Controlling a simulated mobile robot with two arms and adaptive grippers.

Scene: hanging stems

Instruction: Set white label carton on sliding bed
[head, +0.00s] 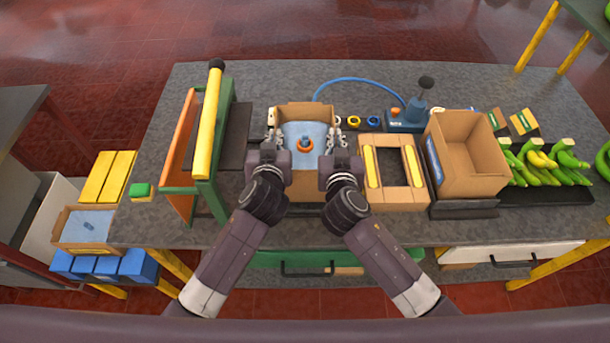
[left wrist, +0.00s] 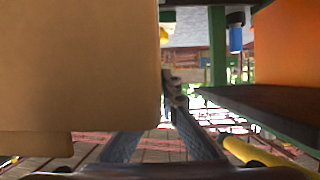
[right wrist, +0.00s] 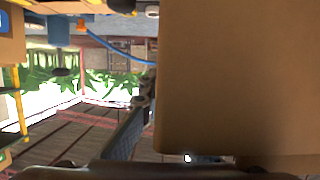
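An open brown carton (head: 310,187) with a blue liner and an orange ringed piece inside stands between my grippers in the head view. I cannot make out a white label on it. My left gripper (head: 278,138) is at its left side and my right gripper (head: 336,138) at its right side. The carton wall fills the left of the left wrist view (left wrist: 80,70) and the right of the right wrist view (right wrist: 235,80), hiding part of the fingers. Whether they pinch it is unclear. A dark flat plate (head: 235,135), possibly the sliding bed, lies left of the carton beside a green frame.
The green frame carries a yellow roller (head: 208,125) and an orange panel (head: 181,150). Right of the carton are a cardboard frame with yellow strips (head: 402,190), an empty carton with a blue label (head: 465,155) and bananas (head: 545,165). A blue hose (head: 358,81) arches behind.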

